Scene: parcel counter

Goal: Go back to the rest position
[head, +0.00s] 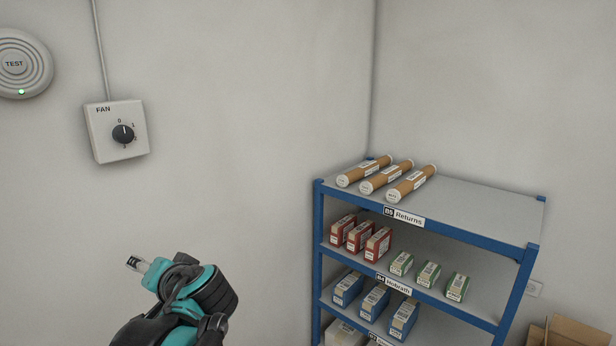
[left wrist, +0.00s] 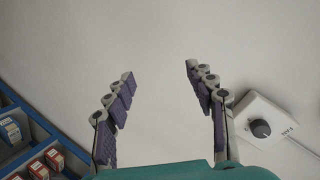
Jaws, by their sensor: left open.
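My left gripper (left wrist: 159,72) is open and empty in the left wrist view, its two purple-padded fingers spread apart in front of the plain wall. In the head view my teal and black left arm comes in at the lower left, in front of the wall. My right gripper is in neither view.
A blue-framed shelf (head: 525,262) stands at the right with cardboard tubes (head: 380,178) on top and red, green and blue boxes below. A fan switch (head: 116,131) and a round alarm (head: 22,64) are on the wall. A cardboard box (head: 570,332) is at the lower right.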

